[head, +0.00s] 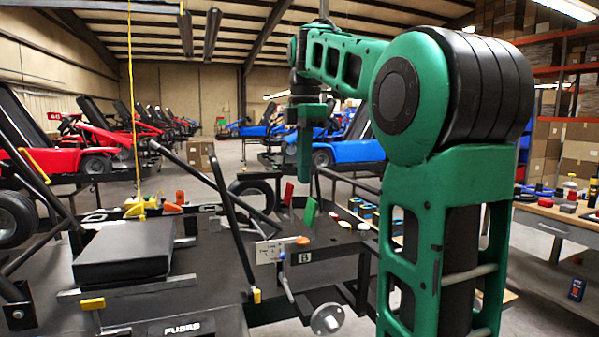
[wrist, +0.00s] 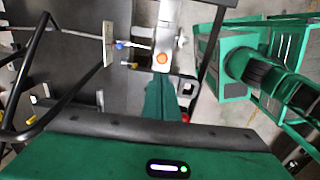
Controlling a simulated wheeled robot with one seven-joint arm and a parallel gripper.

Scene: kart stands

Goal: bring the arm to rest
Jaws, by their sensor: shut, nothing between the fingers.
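My arm is green and black and rises at the right of the head view, reaching over to the left. My gripper (head: 304,168) hangs pointing down from its end, above the far right part of the black kart stand (head: 215,285). Its fingers look like one narrow green piece, shut and empty. In the wrist view the green fingers (wrist: 160,97) also show close together, with an orange knob (wrist: 162,58) just beyond them. The gripper appears apart from everything on the stand.
A black seat pad (head: 125,248) and black bars (head: 225,205) stand at the left. Red and green flags (head: 309,215) rise below my gripper. A workbench (head: 565,228) with small items is at the right. Red karts (head: 90,150) and blue karts (head: 350,145) stand behind.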

